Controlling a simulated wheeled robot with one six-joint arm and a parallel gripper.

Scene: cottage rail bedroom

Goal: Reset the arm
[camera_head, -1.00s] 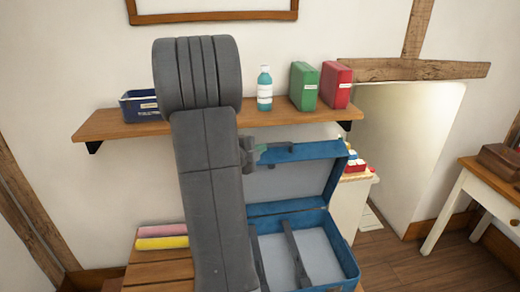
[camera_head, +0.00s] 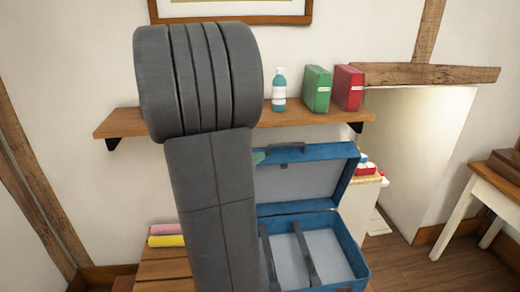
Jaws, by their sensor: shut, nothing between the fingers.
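My own arm (camera_head: 211,200) fills the left middle of the head view, standing upright with a thick ribbed joint (camera_head: 198,80) at its top. The gripper is shut and holds nothing. The blue case (camera_head: 355,255) stands open, with its lid (camera_head: 325,152) raised and two dark straps across its grey inside. The arm covers the case's left side.
A wooden shelf (camera_head: 122,124) behind the arm bears a teal bottle (camera_head: 279,92), a green box (camera_head: 317,90) and a red box (camera_head: 349,88). Pink (camera_head: 162,229) and yellow (camera_head: 166,241) rolls lie on a slatted wooden surface (camera_head: 160,268). A table (camera_head: 495,182) stands at right.

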